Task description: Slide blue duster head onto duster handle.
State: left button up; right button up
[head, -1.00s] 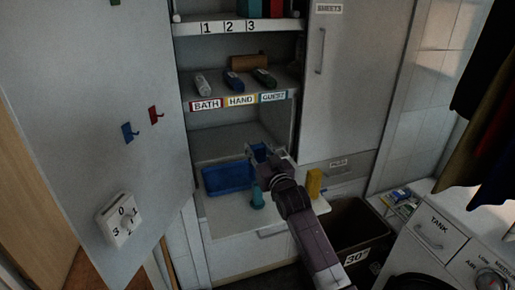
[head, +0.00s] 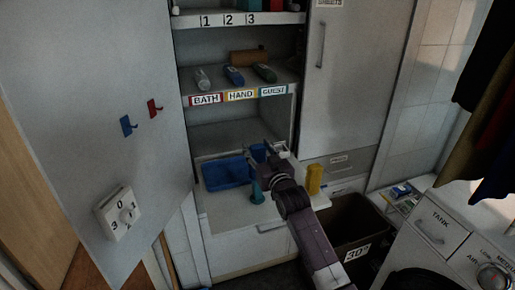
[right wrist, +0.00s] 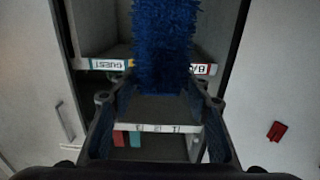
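A blue, bristly duster head (right wrist: 165,45) fills the space between the fingers of my right gripper (right wrist: 160,85) in the right wrist view. The fingers close in on both its sides. In the head view my right gripper (head: 264,149) is over the cabinet's low counter, with a patch of the blue head (head: 258,153) between its fingers. A small teal upright piece (head: 257,191), apparently the duster handle or its stand, is on the counter just below the gripper. The gripper and arm partly hide that area. My left gripper is not in view.
A blue tray (head: 222,173) lies on the counter behind the teal piece. An open door (head: 80,130) is on the left; a dark bin (head: 355,220) is at lower right.

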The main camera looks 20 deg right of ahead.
jog(key=shift+o, duration=0.4)
jog(key=shift+s+f, duration=0.1)
jog(key=shift+s, duration=0.45)
jog(key=s, duration=1.1)
jog(key=shift+d, duration=0.2)
